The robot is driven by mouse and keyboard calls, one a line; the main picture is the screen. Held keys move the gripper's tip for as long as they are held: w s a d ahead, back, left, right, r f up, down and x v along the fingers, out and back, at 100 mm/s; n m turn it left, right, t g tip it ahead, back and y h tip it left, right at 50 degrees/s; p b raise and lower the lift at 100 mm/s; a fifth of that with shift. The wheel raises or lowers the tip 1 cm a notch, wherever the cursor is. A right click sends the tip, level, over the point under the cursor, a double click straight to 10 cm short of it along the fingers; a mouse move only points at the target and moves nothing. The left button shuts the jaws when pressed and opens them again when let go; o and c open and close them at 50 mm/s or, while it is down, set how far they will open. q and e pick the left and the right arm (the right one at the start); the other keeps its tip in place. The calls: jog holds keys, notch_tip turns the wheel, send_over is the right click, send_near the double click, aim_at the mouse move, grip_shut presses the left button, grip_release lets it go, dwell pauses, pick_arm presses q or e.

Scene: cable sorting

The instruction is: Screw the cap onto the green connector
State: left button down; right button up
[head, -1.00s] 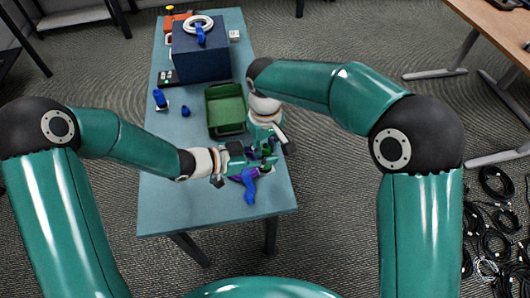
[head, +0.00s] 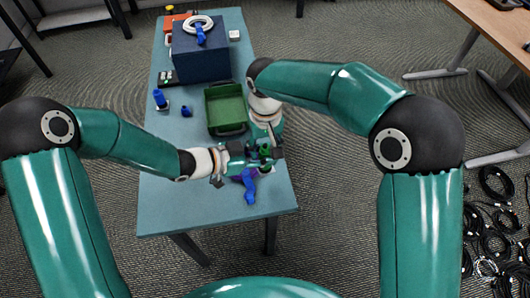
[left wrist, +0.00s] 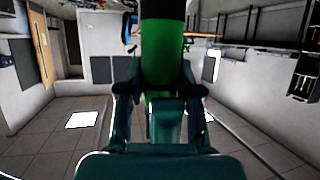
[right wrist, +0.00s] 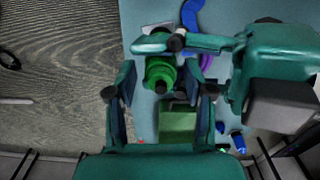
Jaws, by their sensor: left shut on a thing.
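The green connector (left wrist: 165,50) stands upright in my left gripper (left wrist: 160,75), which is shut on it; its upper end is dark in the left wrist view. In the right wrist view, the green stepped round part (right wrist: 160,73) shows from its end, with the left gripper's fingers beside it. My right gripper (right wrist: 160,88) has its fingers spread on both sides of this green part, with gaps showing. I cannot tell the cap apart from the connector. In the head view, the connector (head: 265,154) is small and partly covered by both grippers.
A blue connector (head: 249,188) and a partly hidden purple one (right wrist: 206,62) lie by the grippers. The green tray (head: 209,114) is behind them. A dark blue box (head: 203,65) stands farther back, with small blue parts (head: 186,111) to its front left. The table's front left is clear.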

jog(key=shift+r, duration=2.3)
jog(key=shift+c, duration=0.4)
jog(key=shift+r+n, duration=0.3)
jog(key=shift+r, duration=0.05)
notch_tip(320, 180, up, 3)
jog(key=n, duration=0.2)
jog(key=shift+f+n, duration=0.1)
jog(key=shift+n, duration=0.3)
jog(key=shift+f, duration=0.1)
